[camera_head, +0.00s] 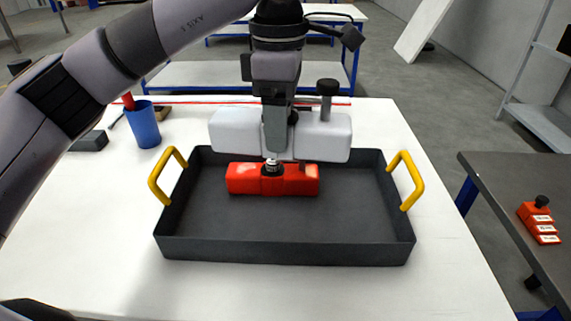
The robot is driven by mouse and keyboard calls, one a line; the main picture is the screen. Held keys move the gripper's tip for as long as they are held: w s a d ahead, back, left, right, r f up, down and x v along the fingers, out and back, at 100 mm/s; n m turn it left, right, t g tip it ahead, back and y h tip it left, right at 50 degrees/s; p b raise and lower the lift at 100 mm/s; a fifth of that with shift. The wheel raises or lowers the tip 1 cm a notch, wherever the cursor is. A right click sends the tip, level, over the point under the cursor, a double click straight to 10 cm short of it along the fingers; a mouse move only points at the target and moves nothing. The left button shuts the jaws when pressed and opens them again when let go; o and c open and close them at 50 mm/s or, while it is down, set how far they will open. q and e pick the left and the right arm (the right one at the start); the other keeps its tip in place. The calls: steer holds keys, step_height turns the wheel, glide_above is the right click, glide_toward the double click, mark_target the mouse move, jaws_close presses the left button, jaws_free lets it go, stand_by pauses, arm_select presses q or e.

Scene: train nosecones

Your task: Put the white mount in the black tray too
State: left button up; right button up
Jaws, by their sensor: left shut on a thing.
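The white mount (325,137) is a light block with a black knob on top at its right. My left gripper (275,145) is shut on it and holds it over the back part of the black tray (350,215). The gripper's finger covers the middle of the mount. The tray has yellow handles at its left and right ends. A red block (298,181) with a dark fitting in its middle lies in the tray, just below the mount in the picture. I cannot tell whether the mount touches the tray's back wall. My right gripper is not in view.
A blue cup (143,126) with a red item in it stands behind the tray at the left, with a dark block (90,141) beside it. A dark table (500,190) at the right bears a red labelled part (539,224). The tray's front and right floor is clear.

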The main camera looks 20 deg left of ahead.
arm_select(q)
steer(key=shift+w+d+r+n, duration=0.1)
steer(key=shift+d+r+n, duration=0.2)
steer(key=shift+n, duration=0.3)
step_height(320, 180, down, 20)
steer(key=shift+r, duration=0.15)
steer(key=o, duration=1.2)
steer(key=shift+c, duration=0.2)
step_height(320, 180, up, 12)
steer(key=shift+b, duration=0.45)
